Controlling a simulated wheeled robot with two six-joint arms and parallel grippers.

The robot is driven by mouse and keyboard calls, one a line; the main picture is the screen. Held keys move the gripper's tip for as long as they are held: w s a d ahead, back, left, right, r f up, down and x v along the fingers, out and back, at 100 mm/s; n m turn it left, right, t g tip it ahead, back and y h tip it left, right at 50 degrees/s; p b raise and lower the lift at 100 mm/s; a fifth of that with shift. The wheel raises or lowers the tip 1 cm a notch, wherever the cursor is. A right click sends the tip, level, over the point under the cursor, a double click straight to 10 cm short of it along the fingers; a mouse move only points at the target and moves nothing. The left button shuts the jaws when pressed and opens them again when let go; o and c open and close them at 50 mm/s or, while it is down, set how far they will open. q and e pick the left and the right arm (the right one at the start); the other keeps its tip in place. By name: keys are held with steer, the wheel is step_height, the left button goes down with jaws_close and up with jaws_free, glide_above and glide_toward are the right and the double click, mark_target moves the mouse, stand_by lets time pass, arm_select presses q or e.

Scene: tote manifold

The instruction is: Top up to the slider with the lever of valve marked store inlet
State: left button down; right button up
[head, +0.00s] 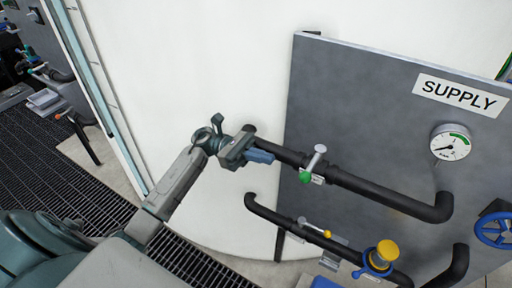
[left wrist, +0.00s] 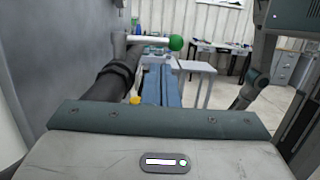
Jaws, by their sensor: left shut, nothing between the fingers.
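My left gripper (head: 262,156) is shut and empty beside the upper black pipe (head: 375,192), left of a valve with a green-tipped lever (head: 313,165). The lever stands across the pipe. In the left wrist view, the shut blue fingers (left wrist: 161,86) point forward, with the green lever tip (left wrist: 176,43) beyond them, higher and slightly right. A second valve with a yellow-tipped lever (head: 315,228) sits on the lower pipe (head: 280,217). The small tags by the valves are too small to read, so I cannot tell which is store inlet. I cannot make out the slider. My right gripper is not in view.
The grey panel (head: 385,100) carries a SUPPLY sign (head: 460,95), a round gauge (head: 450,142) and a blue handwheel (head: 495,230). A yellow-capped blue valve (head: 380,257) is at lower right. A white curved wall (head: 200,65) stands behind my left arm.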

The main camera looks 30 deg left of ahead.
mark_target(313, 164)
arm_select(q)
steer(key=d+p, duration=0.1)
steer(key=d, duration=0.1)
steer(key=d+r+p, duration=0.1)
steer(key=d+p, duration=0.1)
steer(key=d, duration=0.1)
steer(key=d+p, duration=0.1)
steer(key=d, duration=0.2)
steer(key=shift+s+d+r+p, duration=0.15)
steer(key=shift+d+r+p, duration=0.05)
steer(key=shift+r+p, duration=0.15)
